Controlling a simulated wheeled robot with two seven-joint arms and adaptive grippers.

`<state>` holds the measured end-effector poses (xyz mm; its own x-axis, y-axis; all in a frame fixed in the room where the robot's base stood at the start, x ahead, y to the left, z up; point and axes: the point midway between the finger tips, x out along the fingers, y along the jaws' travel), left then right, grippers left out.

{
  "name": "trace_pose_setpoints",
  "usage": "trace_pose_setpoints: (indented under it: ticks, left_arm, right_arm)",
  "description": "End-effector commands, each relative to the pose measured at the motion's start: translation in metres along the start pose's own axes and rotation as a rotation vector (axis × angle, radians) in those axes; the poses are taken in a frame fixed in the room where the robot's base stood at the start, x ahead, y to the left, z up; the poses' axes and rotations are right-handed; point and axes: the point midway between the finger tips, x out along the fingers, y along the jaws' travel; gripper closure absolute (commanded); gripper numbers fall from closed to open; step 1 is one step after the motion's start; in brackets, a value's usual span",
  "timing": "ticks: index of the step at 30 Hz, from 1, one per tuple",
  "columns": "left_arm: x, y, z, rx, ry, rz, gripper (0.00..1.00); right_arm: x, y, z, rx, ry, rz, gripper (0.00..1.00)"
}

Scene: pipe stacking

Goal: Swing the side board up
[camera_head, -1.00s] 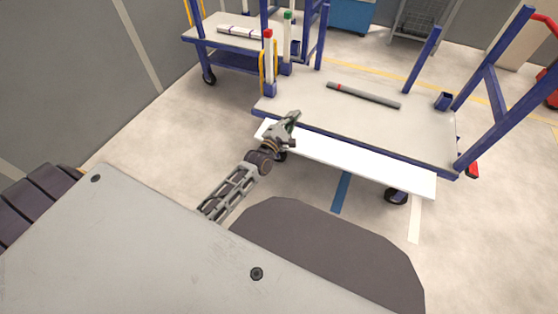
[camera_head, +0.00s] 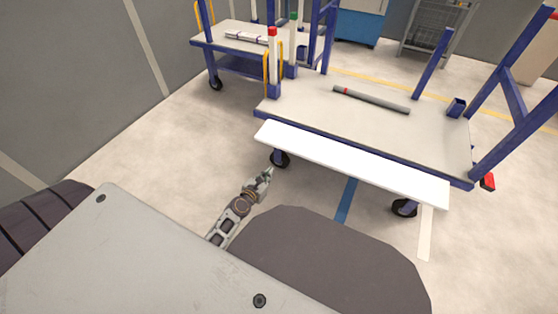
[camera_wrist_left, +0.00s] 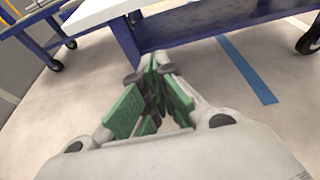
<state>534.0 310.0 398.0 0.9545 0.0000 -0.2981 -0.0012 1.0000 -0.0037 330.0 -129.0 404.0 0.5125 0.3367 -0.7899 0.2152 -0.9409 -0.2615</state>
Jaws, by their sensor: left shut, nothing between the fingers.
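The side board (camera_head: 350,162) is a long white panel along the near edge of the blue-framed cart (camera_head: 400,130). It hangs out from that edge and looks lowered, below the cart's deck. In the left wrist view the board (camera_wrist_left: 95,14) shows at the top, partly cut off. My left gripper (camera_head: 266,174) is below and in front of the board's left end, apart from it, near a caster. In the left wrist view its green-padded fingers (camera_wrist_left: 155,98) are together with nothing held. My right gripper is not in view.
A grey pipe (camera_head: 371,99) with a red mark lies on the deck. Posts with red (camera_head: 273,60) and green (camera_head: 293,45) tops stand at the left end. A second cart (camera_head: 225,38) stands behind left. The floor before the board is clear.

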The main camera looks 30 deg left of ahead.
Motion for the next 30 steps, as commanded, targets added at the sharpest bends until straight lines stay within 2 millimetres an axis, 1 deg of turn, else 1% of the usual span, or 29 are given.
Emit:
trace_pose_setpoints:
  ticks: [8,14,20,30]
  left_arm:
    - [0.0,0.0,0.001,0.002,-0.001,0.0,1.0]
    - [0.004,0.0,0.001,0.004,-0.001,0.0,1.0]
    - [0.015,0.0,0.001,0.004,-0.002,0.001,1.0]
    - [0.044,0.0,0.0,0.004,-0.002,0.0,1.0]
  right_arm:
    - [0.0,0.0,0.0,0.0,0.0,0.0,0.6]
    - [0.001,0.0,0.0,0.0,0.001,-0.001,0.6]
    - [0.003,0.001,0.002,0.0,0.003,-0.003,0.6]
    - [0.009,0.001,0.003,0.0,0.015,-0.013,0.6]
